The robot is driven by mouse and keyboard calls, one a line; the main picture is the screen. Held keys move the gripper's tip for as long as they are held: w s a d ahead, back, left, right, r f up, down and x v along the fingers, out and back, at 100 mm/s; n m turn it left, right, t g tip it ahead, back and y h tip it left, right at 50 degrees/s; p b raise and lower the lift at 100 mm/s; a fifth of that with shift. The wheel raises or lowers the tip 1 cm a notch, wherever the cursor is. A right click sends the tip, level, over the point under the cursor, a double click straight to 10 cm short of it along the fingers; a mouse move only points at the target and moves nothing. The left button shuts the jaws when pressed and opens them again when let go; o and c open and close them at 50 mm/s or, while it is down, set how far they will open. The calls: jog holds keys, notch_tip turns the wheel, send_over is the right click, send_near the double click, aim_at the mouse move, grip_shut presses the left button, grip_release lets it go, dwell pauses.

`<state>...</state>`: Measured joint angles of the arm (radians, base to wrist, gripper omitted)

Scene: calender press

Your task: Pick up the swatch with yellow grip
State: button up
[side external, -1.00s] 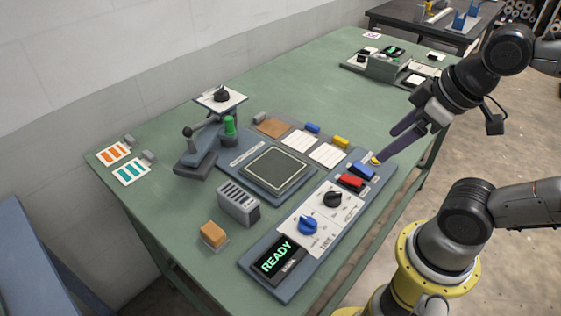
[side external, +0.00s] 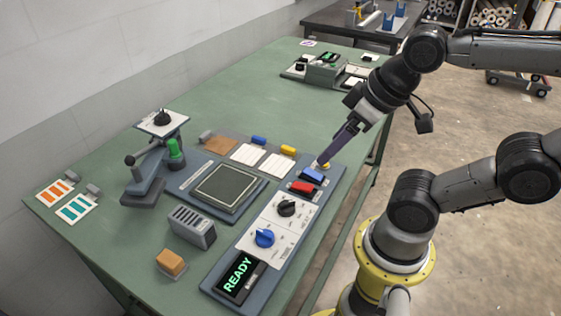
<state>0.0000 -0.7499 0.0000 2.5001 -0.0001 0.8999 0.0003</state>
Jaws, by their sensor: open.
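The swatch with the yellow grip (side external: 288,149) is a white lined card (side external: 275,161) lying flat in the panel's back row. Another white lined swatch (side external: 249,153) with a blue grip (side external: 258,140) lies just left of it. My gripper (side external: 322,161) points down and left with dark fingers, open and empty. It is to the right of the yellow grip and apart from it, near a blue button (side external: 312,174). The gap between the fingers is hard to see from this side.
The press (side external: 159,160) with a green handle stands left of a square plate (side external: 225,185). A red button (side external: 302,188), dials and a READY display (side external: 238,275) line the panel's right side. A slotted grey block (side external: 192,227) and orange block (side external: 171,262) stand in front.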

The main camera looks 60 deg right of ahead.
jog(key=shift+c, duration=0.6)
